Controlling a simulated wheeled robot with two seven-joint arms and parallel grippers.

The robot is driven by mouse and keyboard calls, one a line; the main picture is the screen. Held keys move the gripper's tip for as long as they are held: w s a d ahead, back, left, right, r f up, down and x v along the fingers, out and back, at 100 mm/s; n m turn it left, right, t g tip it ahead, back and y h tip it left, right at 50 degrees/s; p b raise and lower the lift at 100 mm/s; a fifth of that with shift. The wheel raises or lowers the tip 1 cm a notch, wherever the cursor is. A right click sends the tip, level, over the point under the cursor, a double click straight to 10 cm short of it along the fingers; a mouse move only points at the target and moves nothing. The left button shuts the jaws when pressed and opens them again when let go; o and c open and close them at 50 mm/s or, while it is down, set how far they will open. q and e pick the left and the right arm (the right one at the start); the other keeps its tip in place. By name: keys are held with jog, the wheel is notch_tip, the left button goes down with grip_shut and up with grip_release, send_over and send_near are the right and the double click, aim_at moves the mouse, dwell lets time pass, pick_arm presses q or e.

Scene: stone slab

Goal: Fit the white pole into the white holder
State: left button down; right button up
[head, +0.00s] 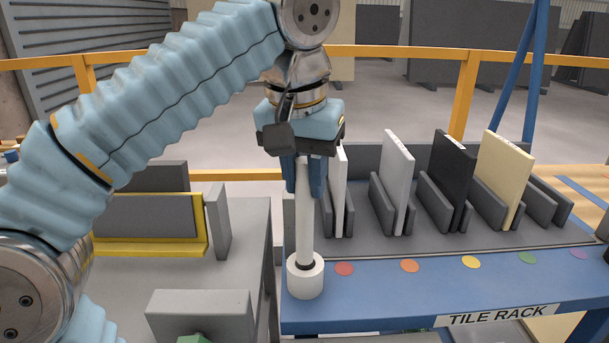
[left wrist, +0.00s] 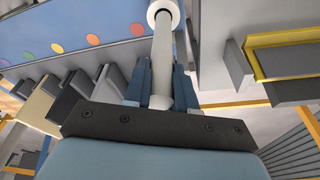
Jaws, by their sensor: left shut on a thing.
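The white pole (head: 305,225) stands about upright in the head view. My left gripper (head: 304,190) points down from above and is shut on its upper part, one blue finger on each side. The white holder (head: 305,281), a short round cylinder, sits at the left front corner of the blue rack top. The pole's lower end is at the holder's dark opening; how deep it sits I cannot tell. In the left wrist view the pole (left wrist: 163,50) runs from between the fingers (left wrist: 161,80) to the ring-shaped holder (left wrist: 152,15). My right gripper is not in view.
The blue tile rack (head: 400,290) holds several upright slabs in grey slots, the nearest a white slab (head: 340,190) just right of the gripper. Coloured dots line its front. A grey table (head: 245,240) with a yellow-edged holder (head: 150,247) and grey blocks stands left.

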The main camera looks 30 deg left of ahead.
aim_at(306, 210)
pick_arm(q)
jog(key=shift+w, duration=0.15)
jog(key=shift+s+b+x, duration=0.2)
jog(key=shift+b+x, duration=0.5)
jog(key=shift+x, duration=0.3)
jog(key=shift+s+b+x, duration=0.2)
jog(key=shift+b+x, duration=0.55)
jog(key=shift+x, duration=0.2)
jog(key=shift+s+b+x, duration=0.2)
jog(key=shift+b+x, duration=0.5)
jog(key=shift+x, duration=0.3)
jog(key=c, duration=0.8)
grip_release()
jog(key=shift+d+f, duration=0.1)
jog(key=shift+c, duration=0.2)
jog(key=p+v, duration=0.2)
jog(key=v, duration=0.5)
jog(key=shift+p, duration=0.35)
jog(key=shift+s+r, duration=0.1)
jog(key=shift+r, duration=0.15)
